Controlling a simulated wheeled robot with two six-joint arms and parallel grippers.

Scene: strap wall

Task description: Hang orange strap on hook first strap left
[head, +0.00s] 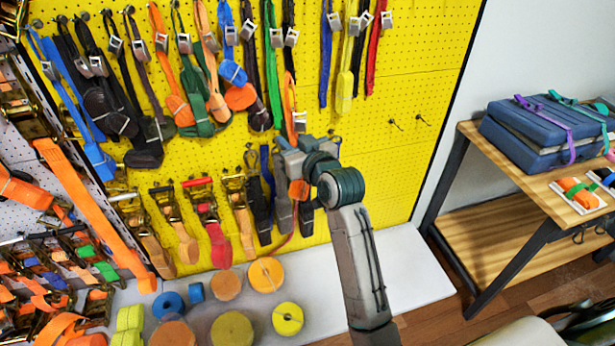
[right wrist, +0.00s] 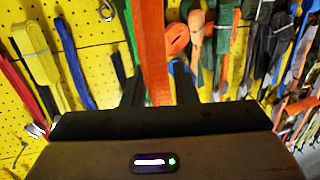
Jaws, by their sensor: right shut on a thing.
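My right gripper (head: 292,150) is shut on an orange strap (head: 290,98) in front of the yellow pegboard (head: 400,75). In the head view the strap rises from the gripper, with a metal buckle near the jaws, and a bit of orange shows below. In the right wrist view the orange strap (right wrist: 151,50) runs up between the two dark fingers. Several coloured straps hang from hooks along the top of the board, including orange ones at the left (head: 165,65). Which hook the task names I cannot tell. My left gripper is not in view.
Two bare hooks (head: 408,121) stand on the board's right side. Ratchet straps (head: 205,220) hang in a lower row. Rolled straps (head: 266,275) lie on the white ledge below. A wooden table (head: 500,170) with blue folded pads (head: 545,130) stands at the right.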

